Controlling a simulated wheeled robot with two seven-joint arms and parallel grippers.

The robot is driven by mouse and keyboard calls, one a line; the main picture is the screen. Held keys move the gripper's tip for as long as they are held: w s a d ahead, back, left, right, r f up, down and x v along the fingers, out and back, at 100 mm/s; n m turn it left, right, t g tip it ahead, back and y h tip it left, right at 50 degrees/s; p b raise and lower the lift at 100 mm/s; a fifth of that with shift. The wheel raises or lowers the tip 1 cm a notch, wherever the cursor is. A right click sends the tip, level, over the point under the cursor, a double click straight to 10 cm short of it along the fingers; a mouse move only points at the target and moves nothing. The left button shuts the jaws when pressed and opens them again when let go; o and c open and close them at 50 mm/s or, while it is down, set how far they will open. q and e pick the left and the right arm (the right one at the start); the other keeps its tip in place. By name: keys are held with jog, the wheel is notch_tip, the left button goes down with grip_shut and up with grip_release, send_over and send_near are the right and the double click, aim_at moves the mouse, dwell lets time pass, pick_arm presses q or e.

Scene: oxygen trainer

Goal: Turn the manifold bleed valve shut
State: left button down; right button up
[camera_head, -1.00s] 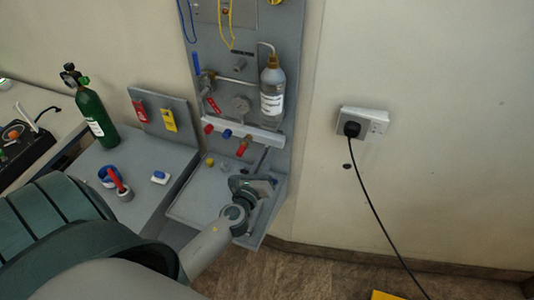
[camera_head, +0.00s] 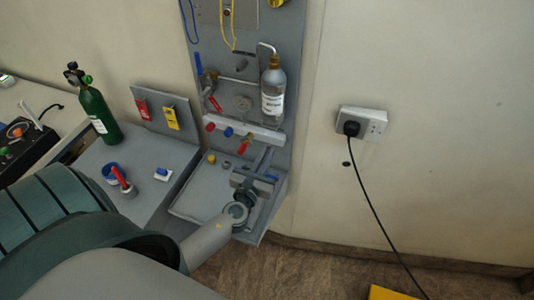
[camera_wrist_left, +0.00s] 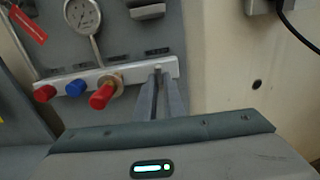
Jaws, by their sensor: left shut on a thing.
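The white manifold bar (camera_head: 243,130) is fixed across the grey wall panel. It also shows in the wrist view (camera_wrist_left: 133,73), with a red knob (camera_wrist_left: 44,94), a blue knob (camera_wrist_left: 76,88) and a red-capped brass fitting (camera_wrist_left: 104,93). My left gripper (camera_head: 265,158) reaches up to the bar's right end. In the wrist view its two narrow fingers (camera_wrist_left: 160,85) are close together on a small pale stem (camera_wrist_left: 158,70), which I take for the bleed valve. The fingers hide most of it, so its angle cannot be told. My right gripper is not in view.
A labelled bottle (camera_head: 273,90) hangs above the bar's right end, close over my gripper. A gauge (camera_wrist_left: 83,15) sits above the bar. A grey shelf (camera_head: 190,205) juts out below. A green cylinder (camera_head: 98,115) stands left. A socket with a black plug (camera_head: 352,128) is right.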

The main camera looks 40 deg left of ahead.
pick_arm(q)
jog(key=shift+f, duration=0.1)
jog(key=c, duration=1.9)
grip_release()
jog(key=shift+o, duration=0.2)
jog(key=b+v, duration=0.6)
jog(key=v, duration=1.1)
jog(key=shift+s, duration=0.25)
jog(key=shift+a, duration=0.1)
